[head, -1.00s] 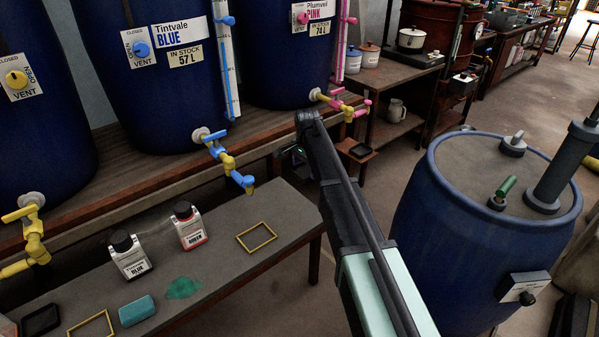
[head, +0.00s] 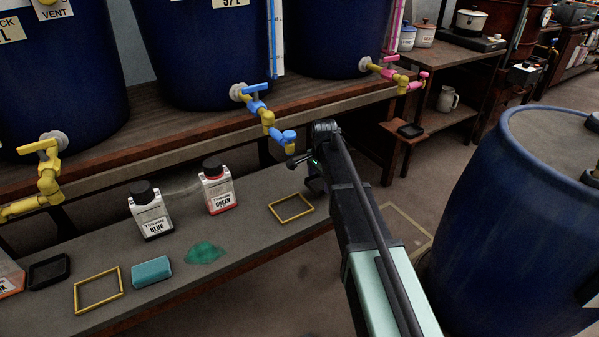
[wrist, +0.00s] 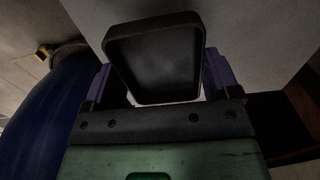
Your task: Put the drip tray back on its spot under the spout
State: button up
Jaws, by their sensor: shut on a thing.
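The black drip tray (wrist: 155,60) is a shallow square dish. In the wrist view my gripper (wrist: 158,82) is shut on it, with a purple finger at each side. In the head view my gripper (head: 314,178) is mostly hidden behind my arm, and the held tray cannot be made out. It is just right of an empty yellow outline (head: 291,207) on the grey bench. The blue spout (head: 284,140) hangs above and slightly left of that outline.
A second empty outline (head: 98,291), a black tray (head: 49,272), a teal sponge (head: 151,271), a blue-labelled bottle (head: 151,210), a green-labelled bottle (head: 218,187) and a green spill (head: 205,252) are on the bench (head: 250,240). A blue drum (head: 520,220) stands right.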

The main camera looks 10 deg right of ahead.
send_over(302, 176)
jog(key=shift+w, duration=0.1)
notch_tip(302, 176, down, 4)
jog(key=b, duration=0.4)
jog(key=shift+r, duration=0.2)
jog(key=shift+f, duration=0.15)
jog(key=o, duration=0.8)
notch_tip(302, 176, up, 8)
jog(key=p, duration=0.8)
jog(key=s+n, duration=0.4)
jog(key=s, duration=0.8)
jog(key=s+n, duration=0.5)
jog(key=s, duration=0.8)
jog(key=s+n, duration=0.4)
jog(key=s, duration=0.9)
jog(key=shift+f+n, duration=0.1)
jog(key=shift+n, duration=0.3)
